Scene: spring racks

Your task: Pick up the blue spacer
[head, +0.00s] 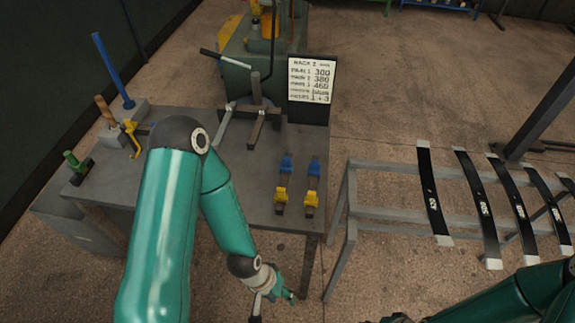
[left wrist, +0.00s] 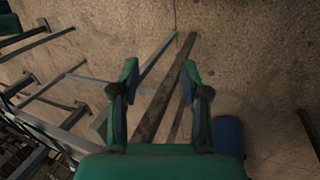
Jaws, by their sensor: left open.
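Two small blue pieces, a left one (head: 286,164) and a right one (head: 314,168), sit on dark strips at the right of the grey workbench (head: 235,185). I cannot tell which is meant by the blue spacer. A yellow piece (head: 281,194) lies nearer me on the left strip, and another yellow piece (head: 311,198) on the right one. My left gripper (head: 274,301) is open and empty, low in front of the bench and apart from these pieces. Its spread fingers (left wrist: 160,80) show in the left wrist view with floor beyond. My right gripper is only dimly visible at the bottom edge.
A grey rack (head: 385,225) with several dark leaf strips is on the right.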

